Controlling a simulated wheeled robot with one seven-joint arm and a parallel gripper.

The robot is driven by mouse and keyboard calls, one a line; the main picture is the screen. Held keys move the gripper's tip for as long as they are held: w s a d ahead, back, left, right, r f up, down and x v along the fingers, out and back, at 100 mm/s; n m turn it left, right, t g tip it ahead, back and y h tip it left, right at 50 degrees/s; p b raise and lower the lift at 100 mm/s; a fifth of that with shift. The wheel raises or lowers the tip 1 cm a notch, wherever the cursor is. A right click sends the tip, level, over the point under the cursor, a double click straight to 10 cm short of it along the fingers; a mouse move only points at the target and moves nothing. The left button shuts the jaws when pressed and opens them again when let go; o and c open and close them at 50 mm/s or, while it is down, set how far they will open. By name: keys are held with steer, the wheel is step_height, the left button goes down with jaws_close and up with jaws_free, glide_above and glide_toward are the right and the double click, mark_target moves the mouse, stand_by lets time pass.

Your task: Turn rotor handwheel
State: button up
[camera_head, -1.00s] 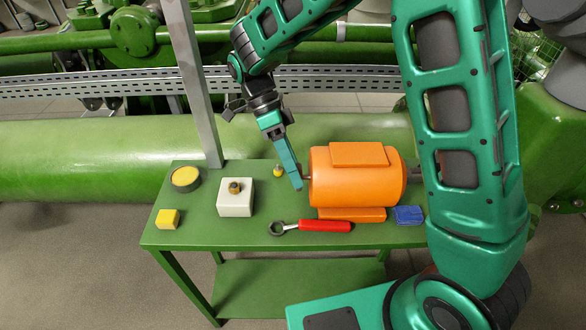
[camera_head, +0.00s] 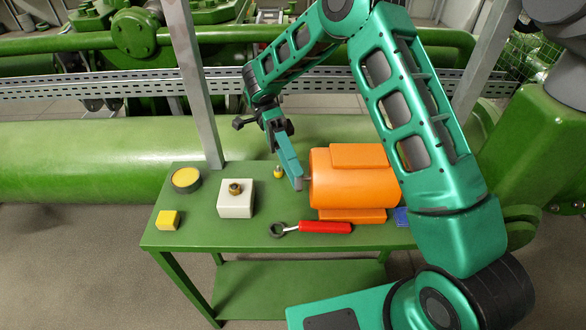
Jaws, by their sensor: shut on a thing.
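The orange motor-like body (camera_head: 345,188) lies on its side on the green bench, with an orange foot block below it. A short grey shaft end (camera_head: 307,179) sticks out of its left face. My gripper (camera_head: 297,181) reaches down from the upper left, its long green jaw at this shaft end. It is shut there on the rotor handwheel, which is mostly hidden by the jaws. The wheel's shape and angle cannot be made out.
On the bench (camera_head: 190,236) stand a white block with a brass knob (camera_head: 236,199), a dark round dish with yellow top (camera_head: 186,179), a yellow cube (camera_head: 168,219), a small yellow piece (camera_head: 278,172), a red-handled ring wrench (camera_head: 318,227) and a blue block (camera_head: 401,216). A grey post (camera_head: 194,85) rises behind.

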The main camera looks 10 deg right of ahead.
steer(key=shift+d+f, duration=0.1)
steer(key=shift+f, duration=0.05)
stand_by(0.4)
steer(key=o, duration=1.1)
steer(key=shift+w, duration=0.1)
steer(key=shift+c, duration=0.2)
